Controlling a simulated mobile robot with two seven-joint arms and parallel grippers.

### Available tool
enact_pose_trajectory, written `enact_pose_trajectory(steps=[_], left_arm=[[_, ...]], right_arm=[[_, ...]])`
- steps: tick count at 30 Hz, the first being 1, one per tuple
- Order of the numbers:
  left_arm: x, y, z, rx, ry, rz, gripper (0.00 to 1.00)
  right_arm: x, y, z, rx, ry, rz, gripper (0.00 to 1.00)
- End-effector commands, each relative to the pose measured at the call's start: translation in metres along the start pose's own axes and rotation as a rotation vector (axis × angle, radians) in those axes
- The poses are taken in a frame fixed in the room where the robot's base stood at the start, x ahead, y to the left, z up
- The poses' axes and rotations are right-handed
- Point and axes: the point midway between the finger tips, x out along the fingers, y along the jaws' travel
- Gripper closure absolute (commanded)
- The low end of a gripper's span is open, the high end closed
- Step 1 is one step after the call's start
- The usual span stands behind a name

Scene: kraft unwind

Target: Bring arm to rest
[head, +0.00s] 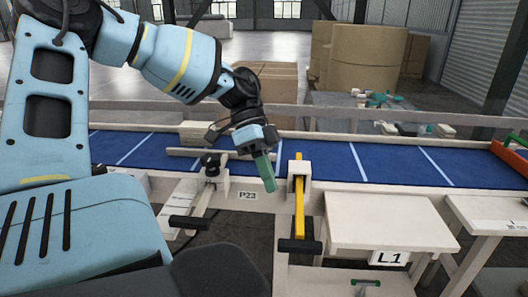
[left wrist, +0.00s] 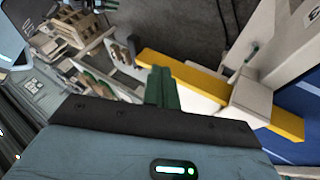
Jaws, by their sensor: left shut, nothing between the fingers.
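My left arm comes in from the left of the head view, light blue with dark joints. My left gripper (head: 265,172) hangs in front of the blue conveyor belt with its green fingers together, pointing down, and nothing between them. In the left wrist view the green fingers (left wrist: 162,88) are also together and empty. A yellow lever (head: 299,208) stands just right of the gripper in the head view, apart from it there. In the left wrist view the yellow bar (left wrist: 185,75) passes behind the fingertips; I cannot tell how close it is. My right gripper is not in view.
The blue conveyor (head: 330,165) with white stripes runs across behind the gripper. A white table marked L1 (head: 385,222) stands at the front right. A black-handled lever (head: 205,200) is left of the gripper. Cardboard boxes (head: 272,85) and large brown rolls (head: 365,60) stand behind.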

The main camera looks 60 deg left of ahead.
Motion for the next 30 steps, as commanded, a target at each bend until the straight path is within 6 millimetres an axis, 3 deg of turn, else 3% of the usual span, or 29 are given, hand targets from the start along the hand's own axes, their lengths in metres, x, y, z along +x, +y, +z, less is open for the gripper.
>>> enact_pose_trajectory(steps=[3, 9, 30], left_arm=[[-0.019, -0.001, 0.000, -0.001, 0.000, -0.003, 1.00], [-0.035, -0.001, 0.001, -0.001, -0.001, 0.000, 1.00], [-0.037, 0.000, 0.000, -0.001, -0.001, 0.001, 1.00]], right_arm=[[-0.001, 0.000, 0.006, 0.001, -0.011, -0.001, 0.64], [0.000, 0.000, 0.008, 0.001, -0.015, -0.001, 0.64], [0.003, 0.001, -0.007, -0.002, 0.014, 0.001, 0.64]])
